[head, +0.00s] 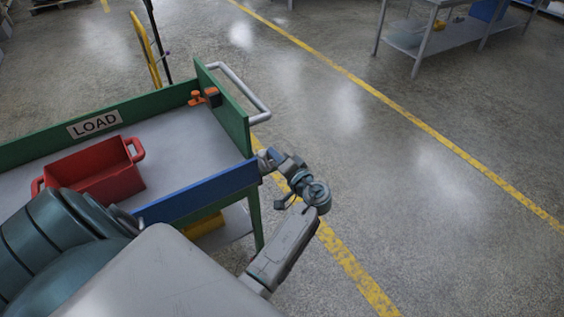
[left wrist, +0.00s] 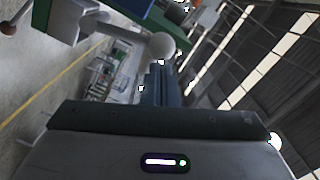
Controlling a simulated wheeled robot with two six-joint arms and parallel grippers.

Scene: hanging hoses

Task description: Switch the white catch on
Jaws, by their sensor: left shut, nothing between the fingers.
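I cannot make out the white catch for certain in the head view. My left gripper (head: 268,160) is at the near right corner of the cart, where the blue side panel (head: 200,194) meets the green end panel (head: 230,112). It is shut and empty, and its tips are close to the blue panel's end; I cannot tell whether they touch it. In the left wrist view a pale round knob (left wrist: 160,46) on a pale stem shows at upper middle; I cannot tell what it belongs to. My right gripper is not in view.
A red bin (head: 98,170) stands on the grey cart deck under a LOAD sign (head: 94,124). Small orange parts (head: 205,97) sit by the green end panel. A grey handle (head: 243,90) juts out from that end. The floor to the right is clear up to a grey table (head: 428,40).

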